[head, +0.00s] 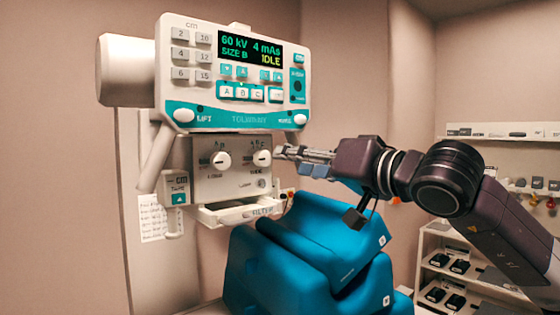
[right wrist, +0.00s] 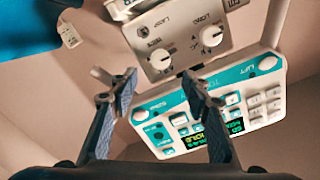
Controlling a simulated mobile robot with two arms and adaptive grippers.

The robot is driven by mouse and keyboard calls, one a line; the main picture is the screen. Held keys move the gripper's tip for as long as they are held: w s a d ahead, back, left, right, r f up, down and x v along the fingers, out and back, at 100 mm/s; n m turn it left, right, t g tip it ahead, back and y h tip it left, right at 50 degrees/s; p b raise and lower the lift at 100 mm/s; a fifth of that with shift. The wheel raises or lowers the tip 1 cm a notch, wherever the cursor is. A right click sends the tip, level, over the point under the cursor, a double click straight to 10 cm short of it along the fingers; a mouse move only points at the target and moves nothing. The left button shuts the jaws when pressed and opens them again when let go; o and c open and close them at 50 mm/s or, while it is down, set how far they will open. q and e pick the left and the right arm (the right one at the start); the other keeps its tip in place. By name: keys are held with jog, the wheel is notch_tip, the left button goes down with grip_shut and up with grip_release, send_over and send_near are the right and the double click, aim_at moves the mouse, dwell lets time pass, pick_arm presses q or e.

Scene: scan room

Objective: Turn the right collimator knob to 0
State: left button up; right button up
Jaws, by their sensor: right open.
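The right collimator knob (head: 262,158) is a round white knob on the pale collimator panel, with small letters above it. The left collimator knob (head: 220,160) sits beside it. My right gripper (head: 284,153) comes in from the right, its fingertips just right of the right knob, apparently apart from it. In the right wrist view the picture is turned over; the right knob (right wrist: 160,58) shows beyond the open, empty fingers (right wrist: 156,84) and the left knob (right wrist: 211,36) is farther right. The setting marks are too small to read surely. My left gripper is not in view.
A control console (head: 235,75) with a display reading IDLE overhangs the collimator. A filter tray (head: 238,211) juts out below the knobs. Blue cushions (head: 330,240) are stacked below my right arm. A white shelf (head: 445,262) stands at right.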

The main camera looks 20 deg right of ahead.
jog(key=v, duration=0.2)
jog(key=shift+s, duration=0.35)
jog(key=shift+f, duration=0.1)
